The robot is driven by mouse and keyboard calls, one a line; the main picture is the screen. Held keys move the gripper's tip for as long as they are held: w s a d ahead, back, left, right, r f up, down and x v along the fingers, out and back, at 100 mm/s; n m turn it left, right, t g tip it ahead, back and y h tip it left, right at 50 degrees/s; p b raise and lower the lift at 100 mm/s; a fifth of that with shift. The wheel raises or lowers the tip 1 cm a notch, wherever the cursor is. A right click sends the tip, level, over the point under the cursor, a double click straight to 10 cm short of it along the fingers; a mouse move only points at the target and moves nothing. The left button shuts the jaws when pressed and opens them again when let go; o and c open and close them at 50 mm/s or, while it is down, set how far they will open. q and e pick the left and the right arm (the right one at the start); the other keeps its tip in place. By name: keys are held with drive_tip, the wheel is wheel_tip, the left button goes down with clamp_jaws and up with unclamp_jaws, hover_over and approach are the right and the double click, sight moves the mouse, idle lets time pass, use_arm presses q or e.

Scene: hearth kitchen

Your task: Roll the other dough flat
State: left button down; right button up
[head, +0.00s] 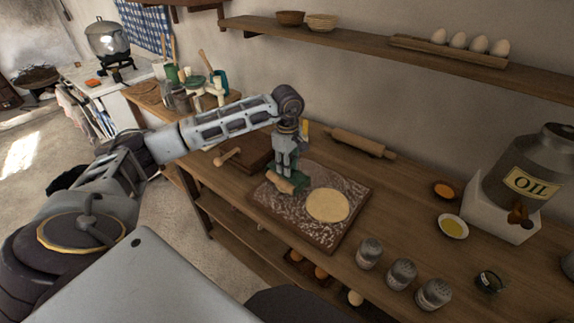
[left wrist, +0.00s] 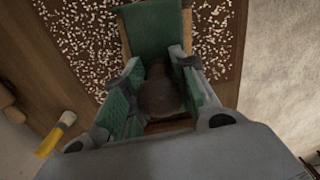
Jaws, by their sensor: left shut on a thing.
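A pale flat round of dough (head: 328,205) lies on the floured brown board (head: 316,240). My left gripper (head: 289,182) is low over the left part of this board, left of the round. It is shut on a dark brown rounded thing (left wrist: 160,97), seen between its green-padded fingers in the left wrist view. Beyond it, a green piece (left wrist: 155,30) with tan edges covers part of the floured board. A tan piece (head: 279,184) shows beside the fingertips in the head view; I cannot tell whether it is dough or part of the held thing. A rolling pin (head: 361,143) lies behind the board, near the wall.
A dark board (head: 245,153) with a small wooden tool (head: 228,157) is at the left. Several shakers (head: 401,273) stand at the front edge. Two small bowls (head: 453,227) and an oil can (head: 536,172) are at the right. A yellow-tipped tool (left wrist: 60,135) stands near my wrist.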

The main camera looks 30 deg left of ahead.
use_arm(q)
drive_tip(key=shift+w+f, duration=0.1)
drive_tip(key=shift+w+d, duration=0.1)
drive_tip(key=shift+w, duration=0.3)
drive_tip(key=shift+w, duration=0.1)
drive_tip(key=shift+w+f+b, duration=0.1)
drive_tip(key=shift+w+b, duration=0.2)
drive_tip(key=shift+w, duration=0.1)
drive_tip(key=shift+s, duration=0.15)
idle(0.4)
drive_tip(key=shift+s, duration=0.35)
drive_tip(key=shift+s, duration=0.1)
